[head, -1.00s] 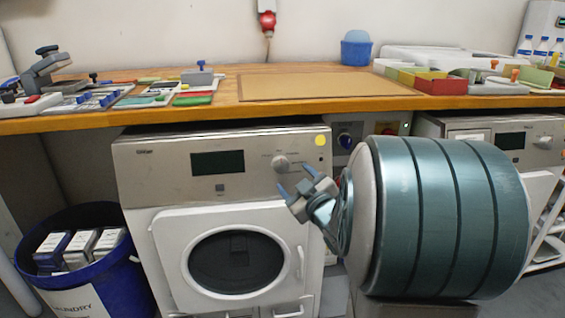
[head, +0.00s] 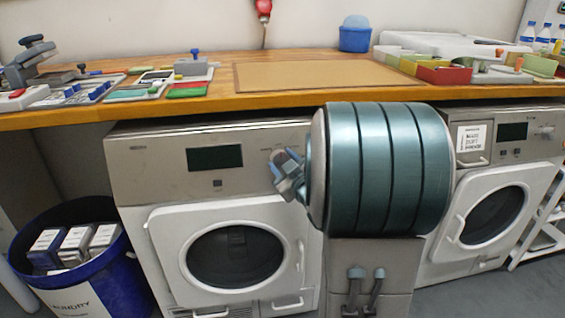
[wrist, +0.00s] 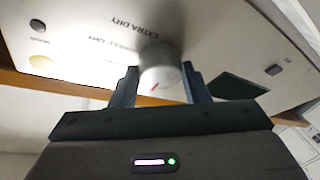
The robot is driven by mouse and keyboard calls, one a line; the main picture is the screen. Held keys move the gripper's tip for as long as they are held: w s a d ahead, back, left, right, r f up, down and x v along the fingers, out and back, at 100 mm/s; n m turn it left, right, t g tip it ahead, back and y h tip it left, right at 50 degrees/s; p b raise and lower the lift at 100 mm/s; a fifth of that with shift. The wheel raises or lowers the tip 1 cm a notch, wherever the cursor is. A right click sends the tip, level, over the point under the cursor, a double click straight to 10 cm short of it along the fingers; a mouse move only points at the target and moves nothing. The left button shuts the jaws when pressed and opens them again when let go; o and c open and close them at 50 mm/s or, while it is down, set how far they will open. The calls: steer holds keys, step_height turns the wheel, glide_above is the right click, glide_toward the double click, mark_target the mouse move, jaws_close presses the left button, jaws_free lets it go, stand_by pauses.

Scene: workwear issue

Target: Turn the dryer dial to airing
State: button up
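The dryer (head: 150,165) is the left machine under the wooden counter, with a dark display and a round door. Its dial (wrist: 160,72) is a pale round knob with a small red mark, seen close in the wrist view. Upside-down lettering on the panel includes "EXTRA DRY"; an airing label is not readable. My gripper (head: 279,163) is at the panel right of the display and covers the dial in the head view. In the wrist view its two fingers (wrist: 160,84) stand on either side of the dial, open, with what looks like a narrow gap each side.
A second machine (head: 494,145) with a paper notice stands at the right. The counter edge (head: 240,103) overhangs the panels. A blue laundry bin (head: 105,290) holding boxes stands at the lower left. A grey cabinet (head: 375,260) stands between the machines.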

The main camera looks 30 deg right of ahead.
steer(key=shift+d+n, duration=0.1)
steer(key=shift+n, duration=0.2)
steer(key=n, duration=0.1)
steer(key=n+g+y, duration=0.1)
steer(key=n, duration=0.3)
steer(key=shift+r+y, duration=0.25)
steer(key=shift+y, duration=0.15)
steer(key=shift+n+g+y+p, duration=0.45)
steer(key=shift+n+g, duration=0.55)
steer(key=shift+n, duration=1)
steer(key=shift+w, duration=0.1)
steer(key=o, duration=1)
